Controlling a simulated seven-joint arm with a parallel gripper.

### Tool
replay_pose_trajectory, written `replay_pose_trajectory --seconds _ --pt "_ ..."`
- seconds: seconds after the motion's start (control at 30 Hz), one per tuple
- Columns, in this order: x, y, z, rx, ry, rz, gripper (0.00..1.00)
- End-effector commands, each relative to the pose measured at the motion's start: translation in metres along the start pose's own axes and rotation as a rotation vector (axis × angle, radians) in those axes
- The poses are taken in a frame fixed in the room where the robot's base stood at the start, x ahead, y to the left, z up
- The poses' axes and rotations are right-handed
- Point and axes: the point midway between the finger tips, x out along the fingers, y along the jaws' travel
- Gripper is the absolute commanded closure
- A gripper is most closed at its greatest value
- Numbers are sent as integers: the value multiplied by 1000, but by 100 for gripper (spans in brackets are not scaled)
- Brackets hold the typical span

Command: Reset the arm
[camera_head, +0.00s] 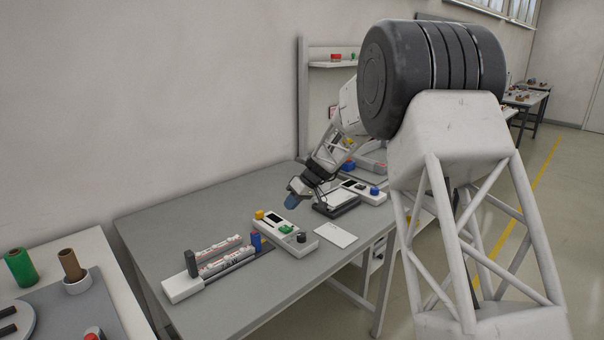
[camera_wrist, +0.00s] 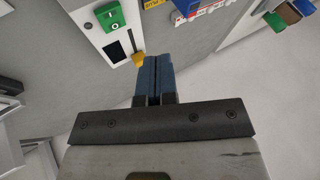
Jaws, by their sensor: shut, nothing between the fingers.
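My arm reaches out over the grey workbench (camera_head: 215,225) in the head view. My gripper (camera_head: 293,198), with blue fingers, points down above the bench, close to a white device with a dark screen and yellow and green parts (camera_head: 285,231). In the wrist view the two blue fingers of my gripper (camera_wrist: 152,62) are shut side by side with nothing between them. The white device (camera_wrist: 122,42) lies just beyond the fingertips there, with its yellow part close to them. I cannot tell the exact height of the fingers above the bench.
A white card (camera_head: 335,235) lies right of the device. A second device (camera_head: 361,190) with a blue knob and a black stand (camera_head: 337,207) are behind. The bench's left rear is clear.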

Motion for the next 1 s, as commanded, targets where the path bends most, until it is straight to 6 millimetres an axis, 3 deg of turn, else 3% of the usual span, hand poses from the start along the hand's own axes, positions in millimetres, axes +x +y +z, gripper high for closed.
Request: replay_pose_trajectory --seconds 0.37,1.0 --pt "-57 -47 38 85 -33 66 100" --pt "-154 -149 146 287 -83 233 100"
